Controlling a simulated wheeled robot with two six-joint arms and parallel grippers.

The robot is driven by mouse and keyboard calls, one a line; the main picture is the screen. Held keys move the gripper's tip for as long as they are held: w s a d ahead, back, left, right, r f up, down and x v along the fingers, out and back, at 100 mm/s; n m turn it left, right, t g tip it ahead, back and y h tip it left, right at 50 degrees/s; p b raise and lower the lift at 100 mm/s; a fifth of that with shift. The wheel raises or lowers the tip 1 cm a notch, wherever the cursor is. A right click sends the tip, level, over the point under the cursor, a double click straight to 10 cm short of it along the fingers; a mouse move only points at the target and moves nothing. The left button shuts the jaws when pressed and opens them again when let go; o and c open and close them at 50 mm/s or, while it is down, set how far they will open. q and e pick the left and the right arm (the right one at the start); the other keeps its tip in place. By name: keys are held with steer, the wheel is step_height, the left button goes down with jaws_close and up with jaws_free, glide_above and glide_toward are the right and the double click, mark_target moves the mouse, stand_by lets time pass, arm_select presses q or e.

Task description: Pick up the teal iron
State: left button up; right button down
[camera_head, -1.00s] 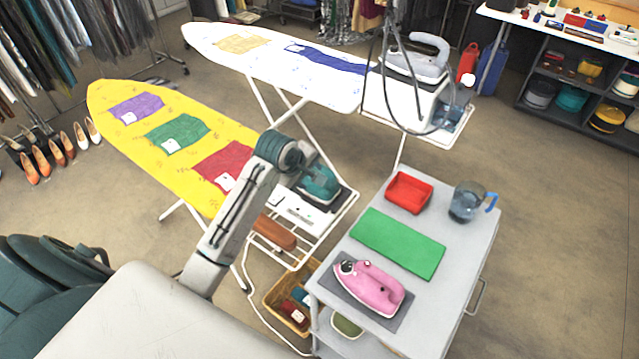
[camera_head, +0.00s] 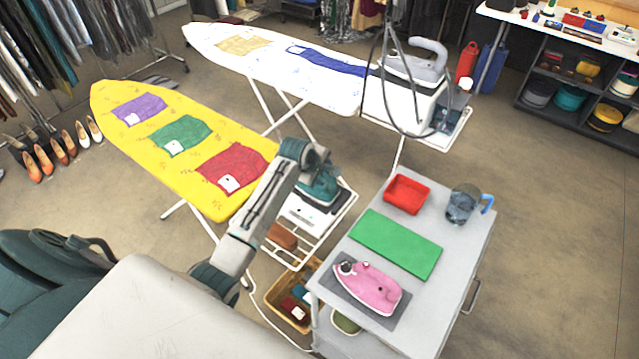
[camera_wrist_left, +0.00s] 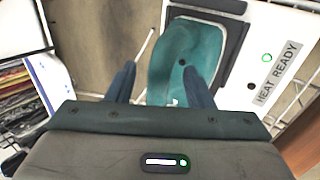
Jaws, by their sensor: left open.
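The teal iron (camera_head: 322,188) rests on the white iron station (camera_head: 304,214) at the right end of the yellow ironing board; my left gripper (camera_head: 318,164) partly covers it in the head view. In the left wrist view the teal iron (camera_wrist_left: 184,60) lies ahead, beside a panel reading HEAT READY. My left gripper (camera_wrist_left: 159,70) is open there, with the iron's near end between its two fingers, closer to the right finger. I cannot tell whether the fingers touch it. My right gripper is not in view.
A pink iron (camera_head: 372,288), a green mat (camera_head: 396,243), a red tray (camera_head: 407,194) and a blue-handled jug (camera_head: 462,206) stand on the grey cart at right. The yellow board (camera_head: 150,150) holds cloths. A basket (camera_head: 272,298) sits below the station.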

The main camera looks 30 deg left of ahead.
arm_select(q)
steer(key=shift+x, duration=0.85)
jaws_close()
steer(key=shift+r, duration=0.1)
